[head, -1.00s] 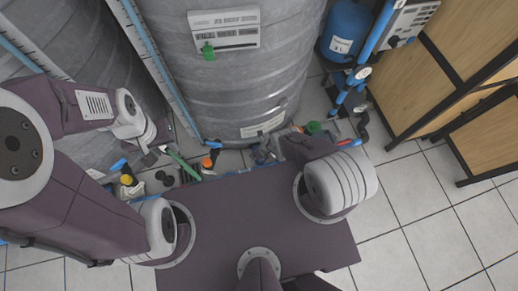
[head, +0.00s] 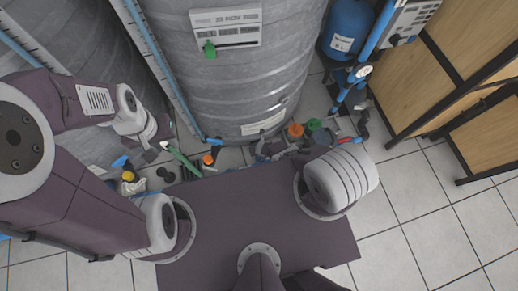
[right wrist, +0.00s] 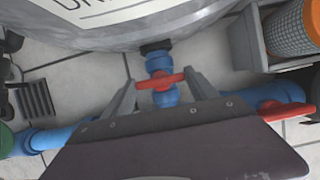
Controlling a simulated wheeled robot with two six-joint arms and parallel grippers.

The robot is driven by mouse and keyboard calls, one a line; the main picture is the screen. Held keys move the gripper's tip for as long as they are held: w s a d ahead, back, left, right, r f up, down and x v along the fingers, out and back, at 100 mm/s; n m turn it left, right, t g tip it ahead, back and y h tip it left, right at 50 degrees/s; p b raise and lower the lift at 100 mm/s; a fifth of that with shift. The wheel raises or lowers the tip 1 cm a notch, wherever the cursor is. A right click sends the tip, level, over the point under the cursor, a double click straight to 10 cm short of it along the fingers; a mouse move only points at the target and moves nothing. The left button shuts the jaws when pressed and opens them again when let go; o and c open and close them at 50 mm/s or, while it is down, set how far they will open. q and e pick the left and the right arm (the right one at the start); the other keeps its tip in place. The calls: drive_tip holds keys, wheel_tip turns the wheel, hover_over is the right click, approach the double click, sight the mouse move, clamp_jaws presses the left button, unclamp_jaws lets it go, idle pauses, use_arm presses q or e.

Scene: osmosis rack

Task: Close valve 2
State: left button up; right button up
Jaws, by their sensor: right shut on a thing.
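A valve with a red handle (right wrist: 160,81) sits on a short blue pipe (right wrist: 159,62) at the foot of the grey tank in the right wrist view. My right gripper (right wrist: 161,88) has one grey finger on each side of this handle and is shut on it. No number shows on the valve, so I cannot read whether it is valve 2. A second red handle (right wrist: 288,112) is on a blue pipe to the right, apart from the fingers. In the head view my left gripper (head: 152,153) is near the floor at the left; its finger gap is unclear.
The large grey tank (head: 250,90) stands behind the valves. An orange-topped part (head: 295,130) and a green-topped part (head: 314,125) are to the right. A blue vessel (head: 346,30) and wooden cabinet (head: 425,75) stand farther right. Tiled floor (head: 430,220) is free at the lower right.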

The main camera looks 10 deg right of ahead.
drive_tip(key=shift+s, duration=0.1)
drive_tip(key=o, duration=1.1)
drive_tip(key=p+v, duration=0.9)
drive_tip(key=p, duration=0.1)
drive_tip(key=shift+a, duration=0.1)
